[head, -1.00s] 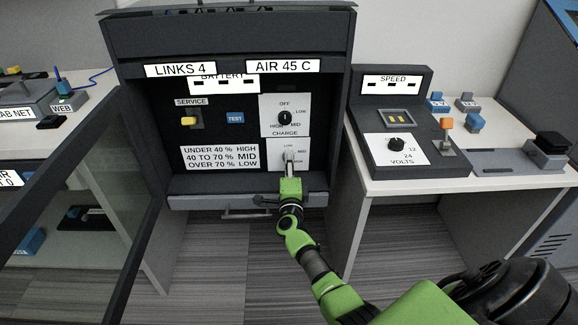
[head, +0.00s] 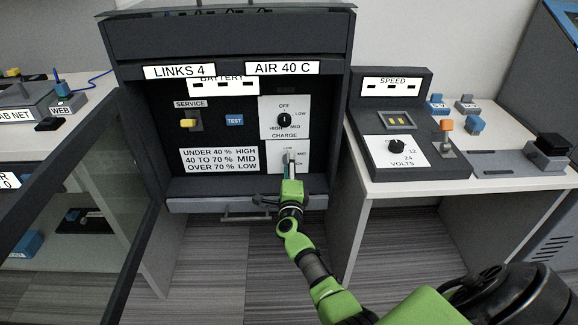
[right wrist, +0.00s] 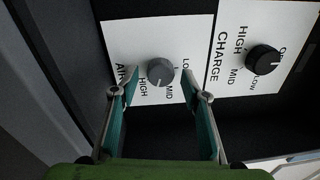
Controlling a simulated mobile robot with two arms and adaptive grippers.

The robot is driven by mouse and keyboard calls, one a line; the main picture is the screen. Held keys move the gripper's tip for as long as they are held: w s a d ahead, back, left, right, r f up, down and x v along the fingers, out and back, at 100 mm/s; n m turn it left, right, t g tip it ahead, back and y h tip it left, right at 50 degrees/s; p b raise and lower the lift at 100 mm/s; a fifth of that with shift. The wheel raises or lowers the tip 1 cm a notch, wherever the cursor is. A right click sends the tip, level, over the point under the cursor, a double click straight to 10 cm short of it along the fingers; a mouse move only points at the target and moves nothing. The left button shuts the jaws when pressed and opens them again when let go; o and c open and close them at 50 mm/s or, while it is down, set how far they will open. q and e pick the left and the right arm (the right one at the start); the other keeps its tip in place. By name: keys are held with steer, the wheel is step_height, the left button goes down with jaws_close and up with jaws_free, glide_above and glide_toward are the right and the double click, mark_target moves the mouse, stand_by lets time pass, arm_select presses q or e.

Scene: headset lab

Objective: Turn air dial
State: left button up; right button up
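The air dial (right wrist: 160,72) is a small round grey knob on a white plate marked LOW, MID and HIGH. Its pale pointer mark faces the HIGH and MID side in the right wrist view. My right gripper (right wrist: 160,84) is open, with one teal finger on each side of the dial; I see gaps between the fingertips and the knob. In the head view my right gripper (head: 291,170) is in front of the lower right plate and hides most of the dial. The display sign (head: 282,68) reads AIR 40 C. My left gripper is not in view.
The black charge dial (head: 283,119) is just above the air plate; it also shows in the right wrist view (right wrist: 263,60). A yellow service switch (head: 188,123) and blue test button (head: 235,120) are to the left. An open glass door (head: 90,215) stands at left.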

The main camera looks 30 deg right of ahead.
steer(key=shift+a, duration=0.15)
steer(key=shift+s+a+f, duration=0.1)
steer(key=shift+s+a, duration=0.05)
steer(key=shift+s, duration=0.1)
steer(key=v, duration=1.1)
steer(key=shift+s, duration=0.2)
